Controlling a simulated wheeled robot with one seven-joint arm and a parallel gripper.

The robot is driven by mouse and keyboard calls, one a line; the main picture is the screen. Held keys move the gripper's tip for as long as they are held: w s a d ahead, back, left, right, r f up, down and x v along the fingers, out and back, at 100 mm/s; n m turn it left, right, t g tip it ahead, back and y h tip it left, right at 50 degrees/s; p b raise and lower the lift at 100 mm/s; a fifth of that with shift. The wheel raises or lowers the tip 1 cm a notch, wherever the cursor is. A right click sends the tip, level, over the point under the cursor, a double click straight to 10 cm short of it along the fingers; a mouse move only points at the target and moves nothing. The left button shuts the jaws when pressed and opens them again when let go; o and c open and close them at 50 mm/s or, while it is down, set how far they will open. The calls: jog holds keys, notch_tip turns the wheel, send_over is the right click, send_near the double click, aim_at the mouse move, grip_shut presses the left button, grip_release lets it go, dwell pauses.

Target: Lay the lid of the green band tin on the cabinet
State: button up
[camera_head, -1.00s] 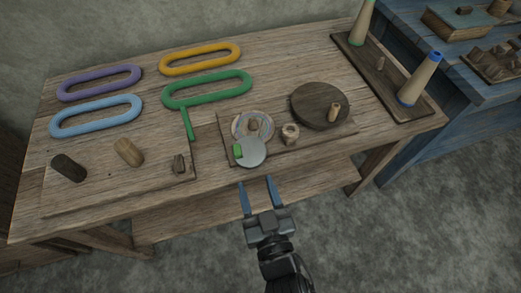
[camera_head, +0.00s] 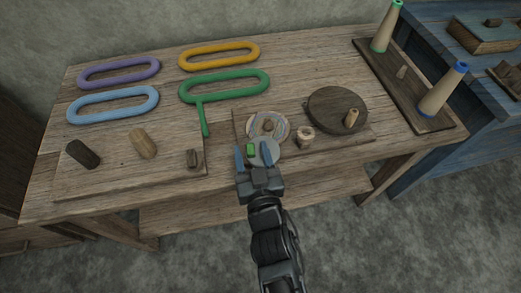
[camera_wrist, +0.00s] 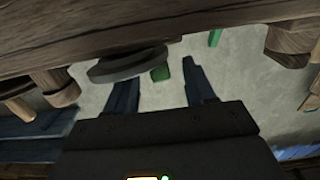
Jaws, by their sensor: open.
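A round grey lid (camera_head: 266,153) with a small green tab (camera_head: 251,150) is at the front of a thin board on the wooden table. It lies in front of a round dish with a blue pattern (camera_head: 268,125); I cannot tell whether they touch. In the wrist view the grey disc (camera_wrist: 127,65) is beside one finger, and the green tab (camera_wrist: 160,73) shows between the fingers. My gripper (camera_head: 253,153) is open at the lid, with its fingertips on either side of the tab. A blue cabinet (camera_head: 425,170) stands at the right.
A dark round block (camera_head: 330,105) and a small wooden spool (camera_head: 306,138) are right of the dish. A green loop with a handle (camera_head: 205,120) lies behind left. Two cones (camera_head: 440,90) stand on a board at the table's right. A box (camera_head: 484,40) sits on the cabinet.

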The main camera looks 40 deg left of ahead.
grip_shut()
dwell(0.4)
jog(key=shift+r, duration=0.15)
